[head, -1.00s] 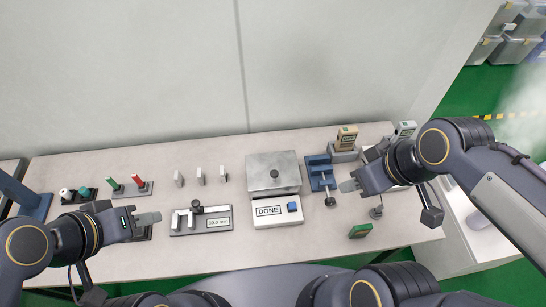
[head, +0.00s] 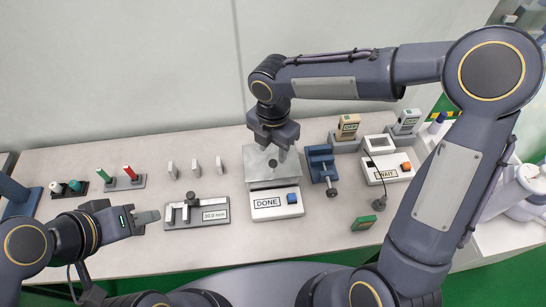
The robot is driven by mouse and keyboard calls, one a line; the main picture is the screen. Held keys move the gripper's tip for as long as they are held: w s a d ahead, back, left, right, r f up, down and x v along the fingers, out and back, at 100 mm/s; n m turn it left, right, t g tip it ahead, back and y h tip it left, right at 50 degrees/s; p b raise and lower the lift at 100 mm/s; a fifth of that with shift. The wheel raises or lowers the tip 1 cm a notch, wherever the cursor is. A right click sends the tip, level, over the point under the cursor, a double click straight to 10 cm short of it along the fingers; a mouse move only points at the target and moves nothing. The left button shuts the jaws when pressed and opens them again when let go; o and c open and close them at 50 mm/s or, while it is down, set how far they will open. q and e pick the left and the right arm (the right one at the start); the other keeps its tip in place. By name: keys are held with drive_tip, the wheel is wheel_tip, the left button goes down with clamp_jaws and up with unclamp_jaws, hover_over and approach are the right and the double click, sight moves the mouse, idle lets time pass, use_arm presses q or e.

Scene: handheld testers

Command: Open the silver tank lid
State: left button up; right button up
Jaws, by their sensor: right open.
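The silver tank (head: 257,174) stands at the middle of the table behind a white box with a DONE label. Its flat metal lid lies on top, with a small dark knob (head: 272,163) at the middle. My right gripper (head: 276,152) points down just above the lid, over the knob, open with nothing between its fingers. Part of the lid's back is hidden behind it; I cannot tell whether it touches the knob. My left gripper (head: 149,217) is low at the left front, left of the measuring gauge, seen side-on, so its opening does not show.
The DONE box (head: 275,204) with a blue button is in front of the tank. A blue vise (head: 320,163) stands close to its right, a WAIT box (head: 388,168) farther right. The gauge (head: 197,213) is at its left. Small pale blocks (head: 195,167) stand behind the gauge.

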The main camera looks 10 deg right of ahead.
sight(273, 162)
drive_tip(key=shift+f, duration=2.2)
clamp_jaws()
